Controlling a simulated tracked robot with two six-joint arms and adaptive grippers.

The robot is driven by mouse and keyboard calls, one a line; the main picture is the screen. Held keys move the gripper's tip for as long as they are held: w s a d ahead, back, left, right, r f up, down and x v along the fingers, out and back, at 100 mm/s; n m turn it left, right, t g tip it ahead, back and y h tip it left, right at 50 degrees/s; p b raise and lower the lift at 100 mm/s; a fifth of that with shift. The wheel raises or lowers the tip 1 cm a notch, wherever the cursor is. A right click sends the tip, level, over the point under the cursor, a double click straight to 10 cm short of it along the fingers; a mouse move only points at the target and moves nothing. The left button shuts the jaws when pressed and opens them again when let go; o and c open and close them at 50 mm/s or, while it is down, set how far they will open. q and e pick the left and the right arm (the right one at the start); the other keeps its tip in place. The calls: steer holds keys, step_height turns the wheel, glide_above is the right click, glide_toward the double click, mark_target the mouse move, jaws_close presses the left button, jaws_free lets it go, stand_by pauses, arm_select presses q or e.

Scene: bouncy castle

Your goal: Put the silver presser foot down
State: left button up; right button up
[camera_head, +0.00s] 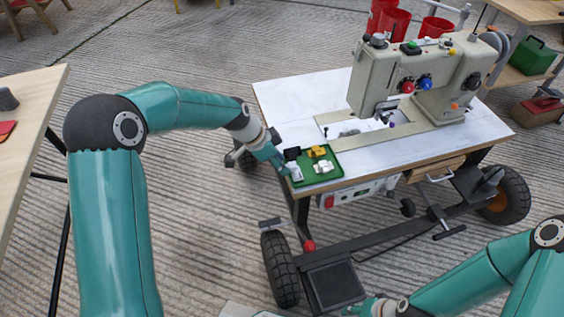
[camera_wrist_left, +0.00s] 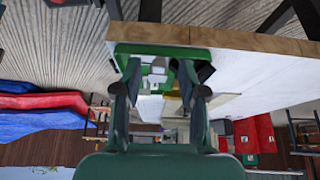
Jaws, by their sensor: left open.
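A small green tray (camera_head: 333,180) lies at the near left corner of the white sewing table, and its rim also shows in the left wrist view (camera_wrist_left: 205,58). A silver-white piece (camera_head: 297,173), which looks like the silver presser foot, is at the tray's left side. My left gripper (camera_head: 286,167) is right beside it, open. In the left wrist view its fingers (camera_wrist_left: 158,78) stand apart with pale pieces (camera_wrist_left: 155,75) showing between them; contact is unclear. My right gripper (camera_head: 368,306) is low at the bottom edge, its jaws too small to judge.
Black (camera_head: 292,153), yellow (camera_head: 317,151) and white (camera_head: 323,167) pieces sit close together in the tray. The sewing machine (camera_head: 410,85) stands farther back on the table (camera_head: 290,105). The tabletop left of the machine is clear.

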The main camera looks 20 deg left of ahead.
arm_select(q)
steer(key=shift+r, duration=0.15)
steer(key=p+v, duration=0.4)
steer(key=v, duration=0.8)
steer(key=s+d+f+n+g, duration=0.1)
steer(key=s+d+f+n, duration=0.2)
steer(key=f, duration=0.6)
steer(key=s+d+f+n, duration=0.1)
steer(key=s+f+n, duration=0.25)
steer(key=f, duration=0.45)
steer(key=s+d+f+n, duration=0.2)
steer(key=s+f, duration=0.3)
steer(key=s, duration=0.3)
steer(key=s+d+f+n+g, duration=0.1)
steer(key=s+d+f+n, duration=0.2)
steer(key=s, duration=0.6)
step_height(320, 180, down, 3)
steer(key=shift+s+d+r+n+y, duration=0.2)
steer(key=shift+s+n+y, duration=0.15)
steer(key=shift+n, duration=0.4)
steer(key=shift+a, duration=0.1)
